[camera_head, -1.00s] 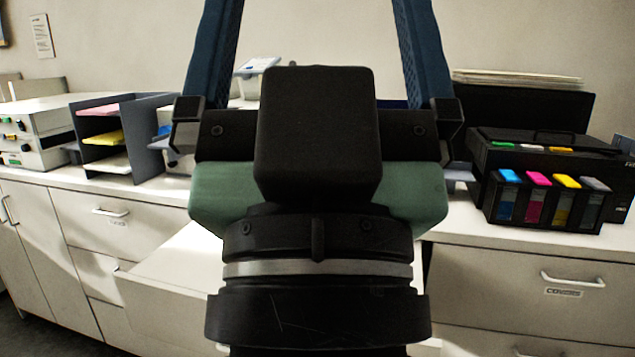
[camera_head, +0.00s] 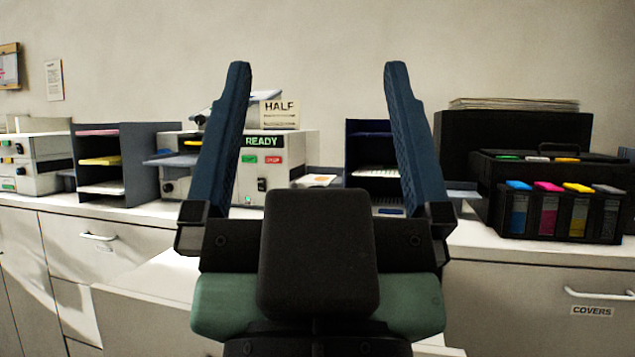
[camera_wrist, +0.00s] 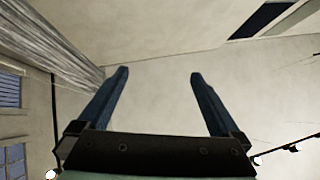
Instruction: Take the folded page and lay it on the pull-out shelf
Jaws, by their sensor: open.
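My gripper (camera_head: 314,68) is open and empty, with its two blue fingers pointing up in front of the counter. It also shows open and empty in the wrist view (camera_wrist: 160,75). In the head view, a small pale sheet with an orange mark (camera_head: 318,181) lies between the fingers, beyond them, beside the white machine; I cannot tell whether it is the folded page. A white flat surface (camera_head: 140,284) juts out below the counter at lower left, partly hidden by my gripper; it looks like the pull-out shelf.
A white machine (camera_head: 284,150) reading READY stands behind the fingers, with a HALF sign (camera_head: 280,113) above it. A grey sorter (camera_head: 140,180) stands left, a dark sorter (camera_head: 369,155) behind the right finger. A black printer (camera_head: 560,170) fills the right. The wrist view shows walls and windows.

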